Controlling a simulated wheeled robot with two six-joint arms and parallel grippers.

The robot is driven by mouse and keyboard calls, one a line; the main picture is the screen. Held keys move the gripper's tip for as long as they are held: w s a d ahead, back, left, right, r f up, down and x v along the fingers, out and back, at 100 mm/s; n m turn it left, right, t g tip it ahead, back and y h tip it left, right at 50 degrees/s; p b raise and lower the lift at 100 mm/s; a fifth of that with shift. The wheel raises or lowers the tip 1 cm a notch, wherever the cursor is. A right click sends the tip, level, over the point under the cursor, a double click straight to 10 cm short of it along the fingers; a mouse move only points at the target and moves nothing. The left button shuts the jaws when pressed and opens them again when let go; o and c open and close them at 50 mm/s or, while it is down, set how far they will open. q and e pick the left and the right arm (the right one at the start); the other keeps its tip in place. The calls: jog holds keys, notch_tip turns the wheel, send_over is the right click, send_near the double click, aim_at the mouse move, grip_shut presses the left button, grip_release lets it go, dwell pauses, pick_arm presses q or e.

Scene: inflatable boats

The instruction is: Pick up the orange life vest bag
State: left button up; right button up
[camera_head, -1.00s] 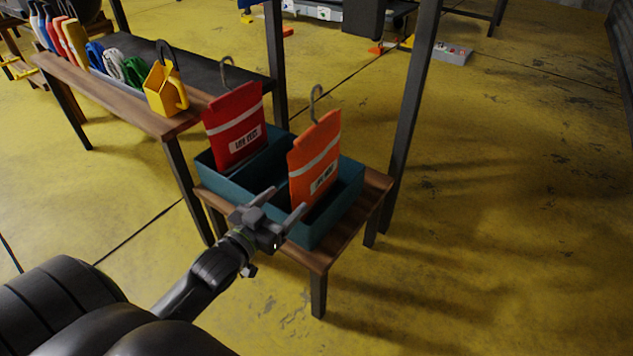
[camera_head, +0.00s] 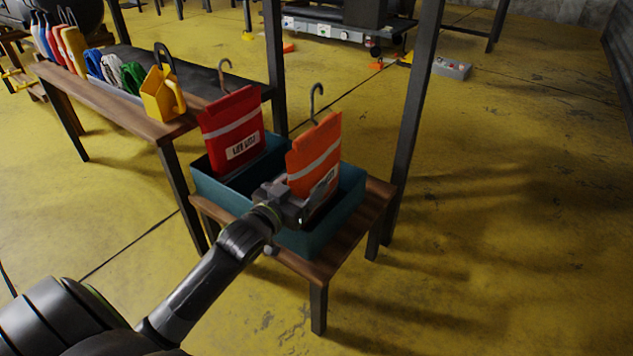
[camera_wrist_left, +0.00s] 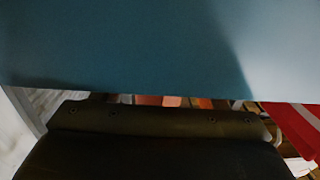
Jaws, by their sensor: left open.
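The orange life vest bag (camera_head: 313,157) stands upright in the right part of a teal box (camera_head: 350,192), with a grey hook above it. My left gripper (camera_head: 291,197) is open at the lower front left of the orange bag, over the box's near side. It overlaps the bag's lower edge in the head view, and I cannot tell whether its fingers are around the bag. In the left wrist view a teal surface (camera_wrist_left: 130,45) fills the top, and the fingers cannot be made out. My right gripper is not in view.
A red life vest bag (camera_head: 232,130) stands in the box's left part; it also shows in the left wrist view (camera_wrist_left: 292,125). The box sits on a small wooden table (camera_head: 352,232). A yellow item (camera_head: 160,95) stands on a bench behind left. Dark posts (camera_head: 412,120) rise behind.

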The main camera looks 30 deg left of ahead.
pick_arm(q)
jog(key=shift+w, duration=0.15)
jog(key=c, duration=1.3)
jog(key=shift+r, duration=0.2)
